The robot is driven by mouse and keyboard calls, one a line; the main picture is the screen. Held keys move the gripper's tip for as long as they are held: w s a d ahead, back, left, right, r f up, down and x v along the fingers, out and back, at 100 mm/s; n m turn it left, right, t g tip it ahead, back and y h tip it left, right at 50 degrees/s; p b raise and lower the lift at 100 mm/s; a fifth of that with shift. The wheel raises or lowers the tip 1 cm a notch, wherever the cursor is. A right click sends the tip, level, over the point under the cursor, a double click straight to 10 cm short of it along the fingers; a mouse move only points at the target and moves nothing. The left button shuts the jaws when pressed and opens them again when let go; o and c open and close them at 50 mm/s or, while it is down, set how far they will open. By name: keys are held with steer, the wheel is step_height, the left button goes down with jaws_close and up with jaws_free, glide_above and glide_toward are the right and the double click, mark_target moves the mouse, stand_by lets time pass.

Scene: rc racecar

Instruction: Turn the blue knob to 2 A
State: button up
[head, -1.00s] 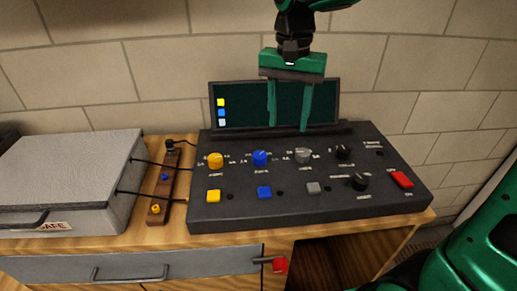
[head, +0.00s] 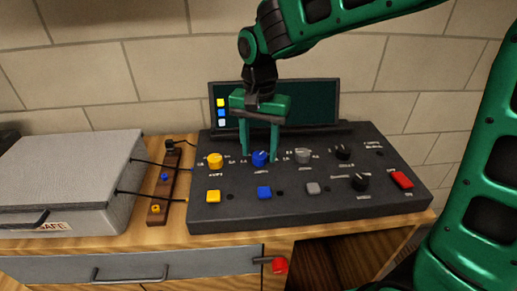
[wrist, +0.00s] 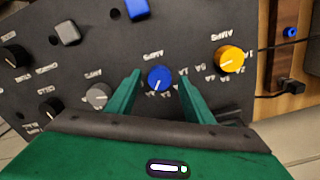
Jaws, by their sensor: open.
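The blue knob (head: 260,158) is in the upper row of the dark control panel (head: 330,203), between a yellow knob (head: 215,160) and a grey knob (head: 303,156). It also shows in the wrist view (wrist: 159,79), with a white pointer line and printed amp marks around it, too small to read surely. My gripper (head: 260,157) points down over the blue knob. Its green fingers (wrist: 158,85) are open, one on each side of the knob, with a visible gap to it in the wrist view.
A screen (head: 310,102) stands behind the panel. Below the knobs are yellow (head: 213,196), blue (head: 264,192) and grey (head: 313,188) buttons. Black knobs (head: 343,152) and a red switch (head: 402,179) are at right. A grey case (head: 70,175) and wooden strip (head: 165,190) stand at left.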

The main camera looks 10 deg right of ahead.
steer(key=shift+f, duration=0.3)
steer(key=c, duration=1)
steer(key=shift+c, duration=0.2)
